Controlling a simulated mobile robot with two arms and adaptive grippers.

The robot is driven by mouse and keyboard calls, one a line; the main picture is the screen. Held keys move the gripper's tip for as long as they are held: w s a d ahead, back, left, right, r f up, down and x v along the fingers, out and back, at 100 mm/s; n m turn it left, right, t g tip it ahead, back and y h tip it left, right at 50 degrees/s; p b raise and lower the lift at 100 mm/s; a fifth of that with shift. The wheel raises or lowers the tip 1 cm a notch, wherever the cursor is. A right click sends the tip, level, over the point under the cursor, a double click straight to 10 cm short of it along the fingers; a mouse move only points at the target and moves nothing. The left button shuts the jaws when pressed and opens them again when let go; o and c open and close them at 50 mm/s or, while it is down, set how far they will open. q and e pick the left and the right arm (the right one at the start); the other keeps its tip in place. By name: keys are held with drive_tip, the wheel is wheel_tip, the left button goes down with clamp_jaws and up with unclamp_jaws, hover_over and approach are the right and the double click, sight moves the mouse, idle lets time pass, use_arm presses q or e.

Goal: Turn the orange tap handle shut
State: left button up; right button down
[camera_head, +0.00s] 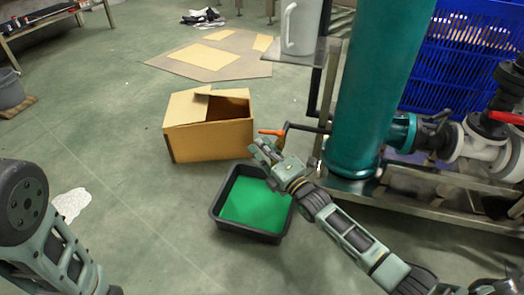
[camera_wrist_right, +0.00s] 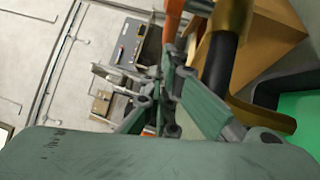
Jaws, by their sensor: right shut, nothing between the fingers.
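The orange tap handle (camera_head: 270,132) sits at the end of a dark pipe (camera_head: 308,127) that comes out of the teal column. In the right wrist view the orange handle (camera_wrist_right: 172,22) stands just past my fingertips, beside a brass-coloured tap body (camera_wrist_right: 232,28). My right gripper (camera_head: 260,147) is shut and empty, just below the handle in the head view. It also shows in the wrist view (camera_wrist_right: 170,65). I cannot tell whether its fingers touch the handle. My left arm shows at the lower left, but its gripper is out of view.
A black tray (camera_head: 219,200) with green liquid lies on the floor under my right gripper. An open cardboard box (camera_head: 210,142) stands behind it to the left. The teal column (camera_head: 376,90), with its pipework and metal frame, blocks the right. The left floor is mostly clear.

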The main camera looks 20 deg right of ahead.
drive_tip(key=shift+w+d+r, duration=0.1)
drive_tip(key=shift+w+d, duration=0.05)
drive_tip(key=shift+w, duration=0.05)
